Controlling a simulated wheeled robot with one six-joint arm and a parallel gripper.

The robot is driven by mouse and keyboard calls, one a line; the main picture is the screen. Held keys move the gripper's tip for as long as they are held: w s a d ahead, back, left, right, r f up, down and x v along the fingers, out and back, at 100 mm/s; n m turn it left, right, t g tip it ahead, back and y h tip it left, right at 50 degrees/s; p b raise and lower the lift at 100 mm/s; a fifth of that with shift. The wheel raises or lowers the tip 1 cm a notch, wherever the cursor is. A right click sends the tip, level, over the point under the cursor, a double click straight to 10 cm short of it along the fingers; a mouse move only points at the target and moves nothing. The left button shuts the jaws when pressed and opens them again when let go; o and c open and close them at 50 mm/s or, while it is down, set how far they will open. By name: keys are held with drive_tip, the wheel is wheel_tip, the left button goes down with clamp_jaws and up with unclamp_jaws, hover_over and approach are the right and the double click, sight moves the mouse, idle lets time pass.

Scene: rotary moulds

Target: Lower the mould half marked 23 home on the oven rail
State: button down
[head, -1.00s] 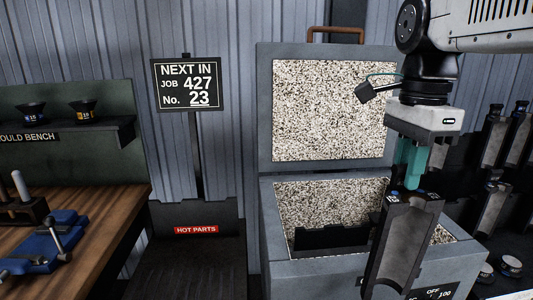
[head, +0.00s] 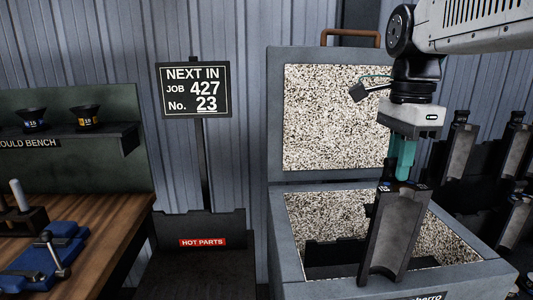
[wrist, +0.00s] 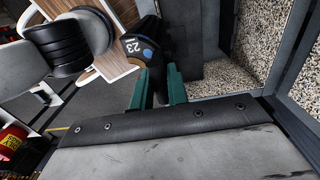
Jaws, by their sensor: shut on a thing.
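The mould half marked 23 (head: 398,238) is a grey-black half shell, hollow side toward the head camera, hanging upright but slightly tilted. My gripper (head: 402,172) has teal fingers shut on its top end. In the wrist view its tag reading 23 (wrist: 135,48) shows beside my gripper (wrist: 160,88), with a dark-edged grey surface below. The oven (head: 284,240) is open. A dark rail (head: 335,258) lies low in its chamber, partly hidden behind the mould half. The mould's lower end overlaps the oven's front wall in the picture; I cannot tell whether it touches anything.
The oven's raised lid (head: 335,115) stands behind my gripper. A sign (head: 195,89) reads job 427, No. 23. A hot parts stand (head: 203,243) is left of the oven, then the mould bench (head: 110,215). Other mould halves (head: 456,150) stand at the right.

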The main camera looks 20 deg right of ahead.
drive_tip(key=w+d, duration=0.3)
drive_tip(key=w, duration=0.9)
drive_tip(key=w+d, duration=0.4)
drive_tip(key=w, duration=0.8)
drive_tip(key=shift+w+r, duration=0.15)
drive_tip(key=shift+w, duration=0.25)
idle(0.9)
idle(0.6)
